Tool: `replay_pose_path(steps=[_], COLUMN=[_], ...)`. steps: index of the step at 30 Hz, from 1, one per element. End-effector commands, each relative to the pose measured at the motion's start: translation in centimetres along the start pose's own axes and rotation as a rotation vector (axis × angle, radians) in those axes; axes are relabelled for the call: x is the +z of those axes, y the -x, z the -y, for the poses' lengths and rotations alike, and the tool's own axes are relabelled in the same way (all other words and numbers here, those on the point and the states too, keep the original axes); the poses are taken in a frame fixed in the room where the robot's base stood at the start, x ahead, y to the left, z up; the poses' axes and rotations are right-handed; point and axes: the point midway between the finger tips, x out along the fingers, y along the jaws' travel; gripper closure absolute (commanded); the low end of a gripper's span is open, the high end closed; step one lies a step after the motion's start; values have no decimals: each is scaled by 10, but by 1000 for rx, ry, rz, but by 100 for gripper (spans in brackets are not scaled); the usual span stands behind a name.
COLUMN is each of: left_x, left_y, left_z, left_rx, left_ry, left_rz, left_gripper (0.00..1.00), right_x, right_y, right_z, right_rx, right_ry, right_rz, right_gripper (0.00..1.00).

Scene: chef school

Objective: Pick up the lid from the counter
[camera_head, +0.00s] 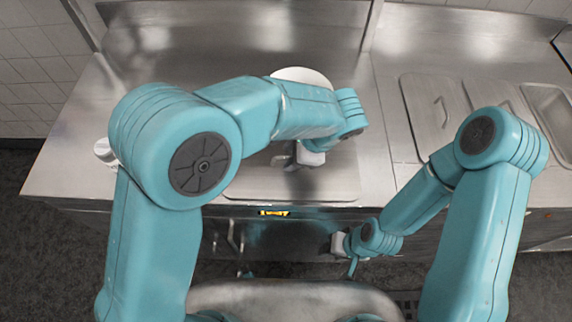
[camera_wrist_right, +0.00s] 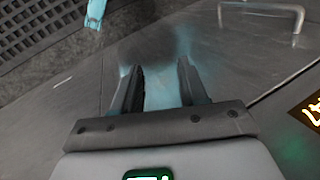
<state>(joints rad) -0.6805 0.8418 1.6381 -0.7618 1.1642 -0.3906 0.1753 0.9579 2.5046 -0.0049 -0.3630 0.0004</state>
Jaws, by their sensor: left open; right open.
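A rectangular steel lid (camera_head: 436,118) with a small handle lies flat over a pan opening in the right part of the counter (camera_head: 75,165). A white round thing (camera_head: 305,74) shows behind my left arm, which hides most of it; I cannot tell whether it is a plate or a lid. My left gripper (camera_head: 292,166) is open over the front middle of the counter, left of the steel lid. My right gripper (camera_head: 338,244) is low, in front of the cabinet face below the counter edge. In the right wrist view, its jaws (camera_wrist_right: 160,75) are apart and empty.
A second steel cover (camera_head: 498,98) and an open pan (camera_head: 553,105) lie further right. A small white container (camera_head: 104,150) stands at the counter's left. A lit display (camera_head: 274,212) is on the front panel. A cabinet handle (camera_wrist_right: 300,20) shows in the right wrist view.

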Motion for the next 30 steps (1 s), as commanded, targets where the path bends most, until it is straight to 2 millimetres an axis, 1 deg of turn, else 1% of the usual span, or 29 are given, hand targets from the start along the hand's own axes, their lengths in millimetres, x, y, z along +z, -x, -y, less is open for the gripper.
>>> replay_pose_path(steps=[2, 3, 5, 6, 7, 30], left_x=[0, -1, -1, -1, -1, 1], left_y=[1, 2, 2, 2, 2, -1], left_z=[0, 0, -1, -1, -1, -1], left_rx=[-1, 0, 0, 0, 0, 3], left_ry=[-1, -1, -1, -1, -1, -1], left_rz=[0, 0, 0, 0, 0, 2], left_gripper=[60, 63, 83, 96, 100, 100], right_x=[0, 0, 0, 0, 0, 0], right_y=[1, 1, 1, 1, 1, 1], right_z=[0, 0, 0, 0, 0, 0], right_rx=[0, 0, 0, 0, 0, 0], right_ry=[-1, -1, -1, -1, -1, -1], right_rz=[0, 0, 0, 0, 0, 0], right_gripper=[57, 57, 57, 57, 57, 57])
